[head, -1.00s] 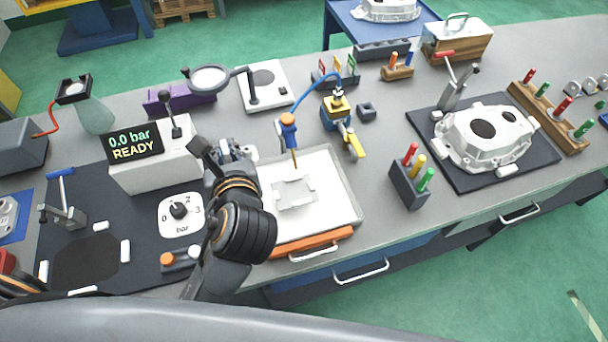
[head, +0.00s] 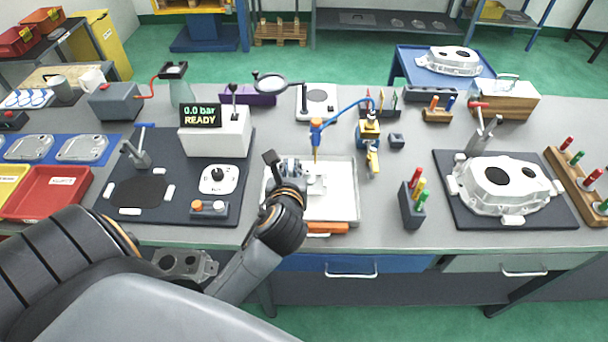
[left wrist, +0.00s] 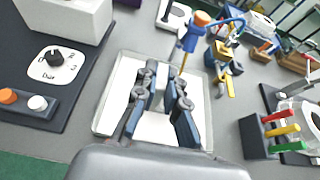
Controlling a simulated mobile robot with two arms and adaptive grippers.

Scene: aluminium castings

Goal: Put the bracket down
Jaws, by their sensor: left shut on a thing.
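The bracket (head: 316,179) is a small pale metal part, partly hidden behind my left gripper and hard to tell from the light tray. The shallow white tray (head: 343,206) lies on the bench and has a grey patch on its floor. My left gripper (head: 293,170) is over the left part of the tray, shut on the bracket. In the left wrist view, the two dark fingers (left wrist: 160,101) stand over the tray (left wrist: 106,117); the bracket is not clear between them. I cannot tell whether the bracket touches the tray. My right gripper is out of view.
A blue-orange tool (head: 316,137) on a hose stands at the tray's back edge. A block with coloured handles (head: 413,207) is right of the tray. A dark mat with a pressure panel (head: 218,180) is to its left. A large casting (head: 495,185) sits further right.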

